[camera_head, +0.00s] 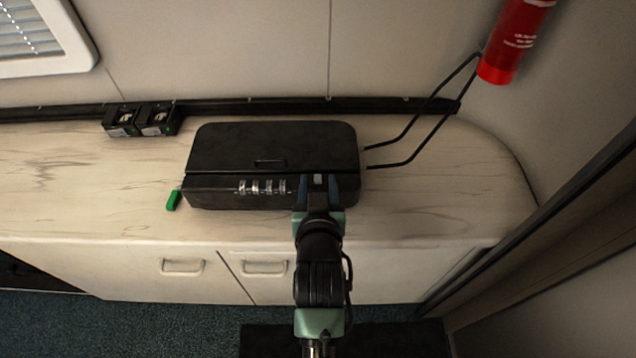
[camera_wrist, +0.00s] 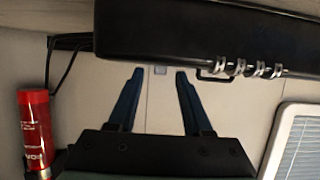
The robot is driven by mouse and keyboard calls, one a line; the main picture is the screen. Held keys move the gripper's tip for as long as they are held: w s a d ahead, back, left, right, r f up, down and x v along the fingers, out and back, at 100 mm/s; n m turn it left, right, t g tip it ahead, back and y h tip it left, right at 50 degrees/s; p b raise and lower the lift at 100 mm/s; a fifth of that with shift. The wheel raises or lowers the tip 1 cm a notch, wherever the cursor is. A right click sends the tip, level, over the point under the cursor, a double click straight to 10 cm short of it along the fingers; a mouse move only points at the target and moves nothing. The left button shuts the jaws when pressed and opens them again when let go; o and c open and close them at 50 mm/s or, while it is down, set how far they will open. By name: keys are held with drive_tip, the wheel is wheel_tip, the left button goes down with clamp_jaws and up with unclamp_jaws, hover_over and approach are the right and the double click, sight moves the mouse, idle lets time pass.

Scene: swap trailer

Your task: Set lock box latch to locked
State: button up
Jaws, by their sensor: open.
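The black lock box (camera_head: 272,145) lies closed on the wooden counter, with a row of several silver number dials (camera_head: 262,187) along its front. The box also fills the top of the wrist view (camera_wrist: 170,35). A small light-grey piece, apparently the latch (camera_head: 318,180), is right of the dials; in the wrist view a small grey square (camera_wrist: 160,70) shows between the fingertips. My gripper (camera_head: 318,184) is open at the box's front right, one blue finger on each side of that piece. It also shows in the wrist view (camera_wrist: 159,73). Contact and the latch's setting cannot be told.
A green object (camera_head: 173,200) lies left of the box. A black wire frame (camera_head: 410,130) is close to the box's right, below a red cylinder (camera_head: 513,40). The counter (camera_head: 60,180) is clear at far left.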

clamp_jaws()
idle(1.4)
